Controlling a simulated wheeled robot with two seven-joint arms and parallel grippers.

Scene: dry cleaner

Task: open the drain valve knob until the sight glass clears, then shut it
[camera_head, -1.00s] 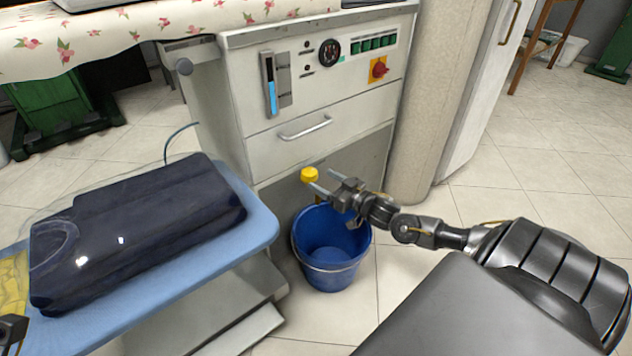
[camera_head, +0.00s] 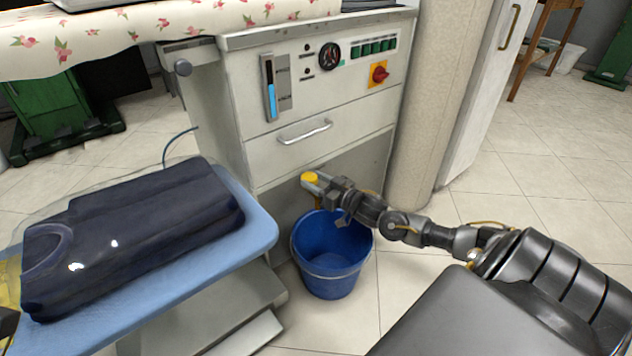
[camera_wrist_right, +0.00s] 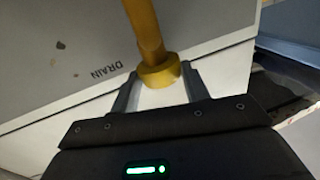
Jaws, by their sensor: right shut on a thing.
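The yellow drain valve knob (camera_head: 311,177) sticks out low on the front of the grey cabinet. My right gripper (camera_head: 313,184) is shut on it, with a finger on either side. In the right wrist view the knob (camera_wrist_right: 159,75) sits between the fingertips, with its yellow stem behind it and the printed word DRAIN beside it. The sight glass (camera_head: 270,88) is a tall slot on the upper panel; blue liquid fills about its lower half. Only a small dark part of my left gripper (camera_head: 7,324) shows at the lower left edge; its fingers cannot be made out.
A blue bucket (camera_head: 331,262) stands on the floor below the knob, under my right wrist. A padded blue board (camera_head: 258,226) with a dark wrapped garment (camera_head: 135,230) lies to the left. A red switch (camera_head: 379,74) and drawer handle (camera_head: 305,131) are above.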

